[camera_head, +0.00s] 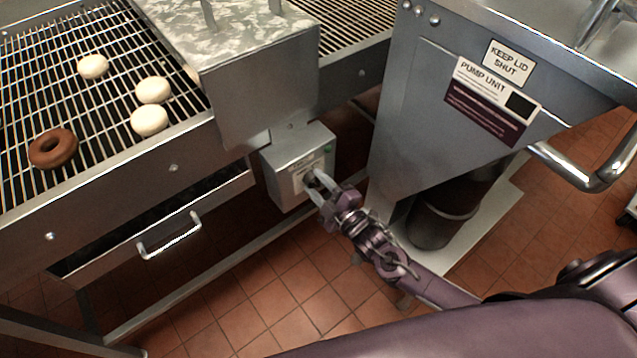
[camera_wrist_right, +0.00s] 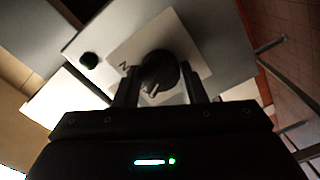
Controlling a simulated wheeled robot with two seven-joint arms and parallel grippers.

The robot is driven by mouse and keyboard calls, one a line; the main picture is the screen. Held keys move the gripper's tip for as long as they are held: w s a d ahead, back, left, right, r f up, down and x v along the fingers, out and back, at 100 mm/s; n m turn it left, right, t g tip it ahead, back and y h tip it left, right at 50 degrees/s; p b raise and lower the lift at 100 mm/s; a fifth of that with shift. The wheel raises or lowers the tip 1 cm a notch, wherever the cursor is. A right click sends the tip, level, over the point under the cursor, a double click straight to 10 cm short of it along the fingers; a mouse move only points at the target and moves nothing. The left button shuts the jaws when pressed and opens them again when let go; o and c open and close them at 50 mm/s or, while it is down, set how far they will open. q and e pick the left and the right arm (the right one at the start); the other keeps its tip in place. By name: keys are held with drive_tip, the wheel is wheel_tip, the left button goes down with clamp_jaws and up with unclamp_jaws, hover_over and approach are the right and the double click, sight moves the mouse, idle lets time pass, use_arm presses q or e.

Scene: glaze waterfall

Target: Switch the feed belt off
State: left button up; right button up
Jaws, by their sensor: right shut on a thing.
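The feed belt's control box (camera_head: 288,172) is a grey metal box under the conveyor, in the middle of the head view. A dark rotary knob (camera_wrist_right: 159,74) sits on a pale label plate on its face, in the right wrist view. A green button or lamp (camera_wrist_right: 89,60) is beside the plate. My right gripper (camera_head: 314,187) is at the box face with its fingers on both sides of the knob, shut on it. The fingers partly hide the knob in the head view. The feed belt (camera_head: 110,110) is a wire grid conveyor at the left. My left gripper is not in view.
Several white dough rounds (camera_head: 150,121) and a brown ring doughnut (camera_head: 53,149) lie on the belt. A drawer handle (camera_head: 170,236) sticks out below it. The pump unit cabinet (camera_head: 420,110) stands close to the right of the box. Open tiled floor (camera_head: 270,300) lies below.

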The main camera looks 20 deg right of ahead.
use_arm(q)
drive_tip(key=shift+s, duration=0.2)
use_arm(e)
drive_tip(key=shift+n, duration=0.5)
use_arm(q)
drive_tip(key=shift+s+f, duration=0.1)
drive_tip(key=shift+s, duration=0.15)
use_arm(e)
drive_tip(key=o, duration=1)
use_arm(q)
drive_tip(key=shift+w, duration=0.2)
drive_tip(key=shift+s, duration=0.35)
use_arm(e)
drive_tip(key=v, duration=0.7)
drive_tip(key=shift+s+d, duration=0.1)
drive_tip(key=shift+s, duration=0.3)
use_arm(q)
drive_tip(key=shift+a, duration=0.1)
use_arm(e)
drive_tip(key=shift+f, duration=0.1)
